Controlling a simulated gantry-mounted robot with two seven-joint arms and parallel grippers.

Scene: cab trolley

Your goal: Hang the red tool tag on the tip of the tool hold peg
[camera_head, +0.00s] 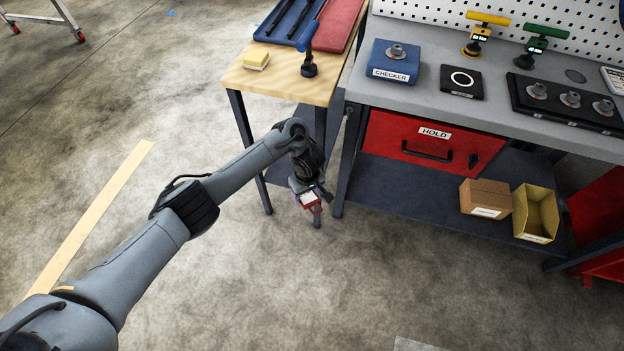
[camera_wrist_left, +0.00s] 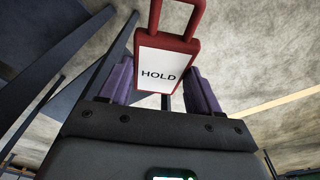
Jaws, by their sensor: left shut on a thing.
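The red tool tag (camera_wrist_left: 180,42) has a white face reading HOLD and an open red loop at its outer end. In the left wrist view my left gripper (camera_wrist_left: 166,95) is shut on its lower part between purple finger pads, with the loop pointing away from the palm. In the head view the tag (camera_head: 311,202) is small, below my left wrist, in front of the wooden bench's leg area. My right gripper is not in view.
The grey workbench (camera_head: 430,112) stands right of the gripper, carrying a blue CHECKER block (camera_head: 394,65) and a black tray (camera_head: 562,105). The wooden bench (camera_head: 273,83) adjoins it. Boxes (camera_head: 486,198) sit on the lower shelf. Open floor lies in front.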

